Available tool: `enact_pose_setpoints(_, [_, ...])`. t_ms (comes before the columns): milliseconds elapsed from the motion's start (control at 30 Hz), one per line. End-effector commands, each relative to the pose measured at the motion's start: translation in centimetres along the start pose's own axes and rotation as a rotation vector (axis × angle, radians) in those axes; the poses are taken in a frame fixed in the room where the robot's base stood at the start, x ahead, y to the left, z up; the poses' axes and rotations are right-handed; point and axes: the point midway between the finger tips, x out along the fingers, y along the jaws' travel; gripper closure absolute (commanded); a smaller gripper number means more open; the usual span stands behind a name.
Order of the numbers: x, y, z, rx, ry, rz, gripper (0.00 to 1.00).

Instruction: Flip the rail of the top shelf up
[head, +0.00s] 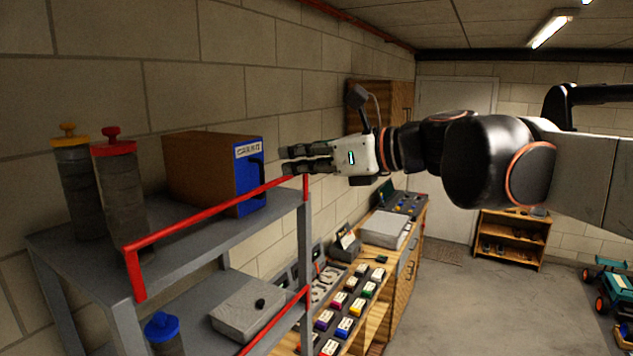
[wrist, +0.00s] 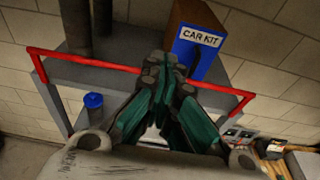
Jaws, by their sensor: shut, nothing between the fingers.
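The top shelf (head: 75,240) is a grey metal rack level at the left of the head view. Its red rail (head: 215,220) runs along the open side, with a short end post at each end. In the wrist view the red rail (wrist: 100,63) crosses behind my fingers, and its right end (wrist: 235,93) bends down near the shelf corner. My gripper (head: 287,160) is shut and empty, close to the far end of the rail in the head view. In the wrist view my gripper (wrist: 167,65) overlaps the rail's middle; I cannot tell if it touches.
A brown and blue CAR KIT box (head: 215,170) and two dark canisters with yellow (head: 75,180) and red (head: 120,190) lids stand on the top shelf. A lower shelf holds a grey case (head: 250,308) and a blue-lidded canister (head: 163,333). A wooden workbench (head: 378,310) stands beyond.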

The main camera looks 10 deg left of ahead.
Motion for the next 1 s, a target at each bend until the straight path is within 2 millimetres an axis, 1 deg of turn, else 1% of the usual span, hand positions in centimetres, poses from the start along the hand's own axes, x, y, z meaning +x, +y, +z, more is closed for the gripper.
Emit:
enact_pose_setpoints(33, [-0.6, 0.0, 0.4, 0.001, 0.000, -0.001, 1.00])
enact_pose_setpoints(100, [-1.2, 0.0, 1.0, 0.001, 0.000, 0.000, 1.00])
enact_pose_setpoints(233, [-1.9, 0.0, 1.8, 0.000, 0.000, 0.000, 1.00])
enact_pose_setpoints(400, [-2.2, 0.0, 2.1, 0.000, 0.000, 0.000, 1.00])
enact_pose_setpoints(667, [-2.2, 0.0, 2.1, 0.004, -0.003, -0.002, 1.00])
enact_pose_setpoints(767, [-2.3, -0.5, 1.5, 0.046, -0.035, -0.036, 1.00])
enact_pose_setpoints(833, [-2.7, -1.4, 0.8, 0.118, -0.089, -0.090, 1.00])
enact_pose_setpoints(933, [-4.0, -3.4, -0.7, 0.285, -0.208, -0.203, 1.00])
enact_pose_setpoints(1000, [-5.4, -5.1, -2.4, 0.435, -0.312, -0.289, 1.00])
